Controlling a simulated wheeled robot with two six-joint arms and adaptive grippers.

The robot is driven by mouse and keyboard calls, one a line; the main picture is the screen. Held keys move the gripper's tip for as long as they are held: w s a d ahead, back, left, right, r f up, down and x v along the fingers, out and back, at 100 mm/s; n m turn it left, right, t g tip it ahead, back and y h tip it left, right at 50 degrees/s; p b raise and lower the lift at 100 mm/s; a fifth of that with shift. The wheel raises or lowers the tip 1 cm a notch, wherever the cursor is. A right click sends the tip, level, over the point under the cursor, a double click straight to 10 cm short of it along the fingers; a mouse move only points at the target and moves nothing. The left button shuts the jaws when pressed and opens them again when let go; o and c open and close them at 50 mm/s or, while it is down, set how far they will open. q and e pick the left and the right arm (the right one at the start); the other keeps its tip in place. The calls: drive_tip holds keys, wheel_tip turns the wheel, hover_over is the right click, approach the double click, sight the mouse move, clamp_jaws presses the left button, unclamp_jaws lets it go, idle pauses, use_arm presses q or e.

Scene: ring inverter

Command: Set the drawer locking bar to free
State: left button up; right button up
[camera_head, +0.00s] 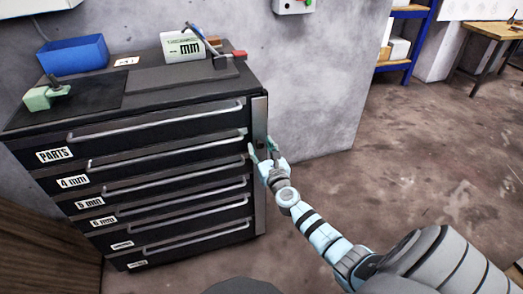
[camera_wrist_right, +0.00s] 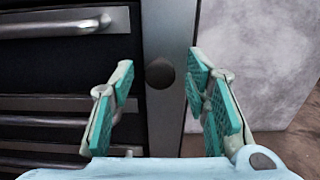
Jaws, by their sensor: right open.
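The drawer cabinet (camera_head: 150,175) stands at the left in the head view, with all its drawers looking shut. The locking bar (camera_head: 259,120) is a grey upright strip along the right edge of its front. In the right wrist view the bar (camera_wrist_right: 168,25) runs upright and carries a dark round knob (camera_wrist_right: 160,73). My right gripper (camera_head: 262,155) is in front of the bar. In the right wrist view its open fingers (camera_wrist_right: 159,80) stand to the left and right of the knob. I cannot tell whether they touch it. My left gripper is not in view.
On the cabinet top are a blue bin (camera_head: 72,55), a green device (camera_head: 46,95) on a dark mat, and a white "mm" sign (camera_head: 184,46). Drawer handles (camera_wrist_right: 60,25) stick out left of my right fingers. The floor (camera_head: 420,170) to the right is clear.

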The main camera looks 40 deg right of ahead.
clamp_jaws()
